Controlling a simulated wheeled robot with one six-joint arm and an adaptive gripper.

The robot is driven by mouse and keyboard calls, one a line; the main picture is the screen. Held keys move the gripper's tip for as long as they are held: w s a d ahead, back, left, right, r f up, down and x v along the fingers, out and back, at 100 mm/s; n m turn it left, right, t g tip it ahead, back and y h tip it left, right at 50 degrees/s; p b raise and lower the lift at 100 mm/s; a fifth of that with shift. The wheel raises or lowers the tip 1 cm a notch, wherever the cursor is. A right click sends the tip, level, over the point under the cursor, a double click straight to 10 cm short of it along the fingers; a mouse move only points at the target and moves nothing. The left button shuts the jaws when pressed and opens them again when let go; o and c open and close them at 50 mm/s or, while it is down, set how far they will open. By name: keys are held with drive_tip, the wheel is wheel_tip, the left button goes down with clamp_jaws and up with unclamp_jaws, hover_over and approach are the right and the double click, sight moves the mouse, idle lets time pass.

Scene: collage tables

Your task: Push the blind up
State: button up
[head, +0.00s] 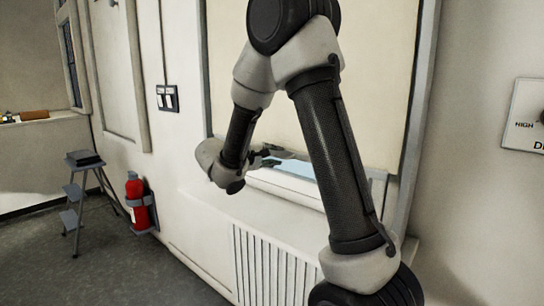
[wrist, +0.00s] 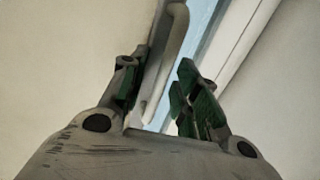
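The blind (head: 378,90) is a large beige panel hanging over most of the window, with a narrow strip of pale blue glass (head: 292,167) showing below it. My gripper (head: 268,156) is at the blind's lower edge, partly in front of the strip. In the wrist view my gripper (wrist: 162,62) is open, with dark green finger pads apart. A pale rounded bar (wrist: 167,55), apparently the blind's bottom edge or handle, runs between and beyond the fingers, closer to the left one. I cannot tell whether a finger touches it. My arm hides part of the blind.
A white sill and radiator cover (head: 225,205) stand below the window. A red fire extinguisher (head: 137,203) and a step stool (head: 80,185) are to the left. A switch plate (head: 167,98) and a dial sign (head: 525,115) are on the walls. Grey floor lies open at lower left.

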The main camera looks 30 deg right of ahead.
clamp_jaws()
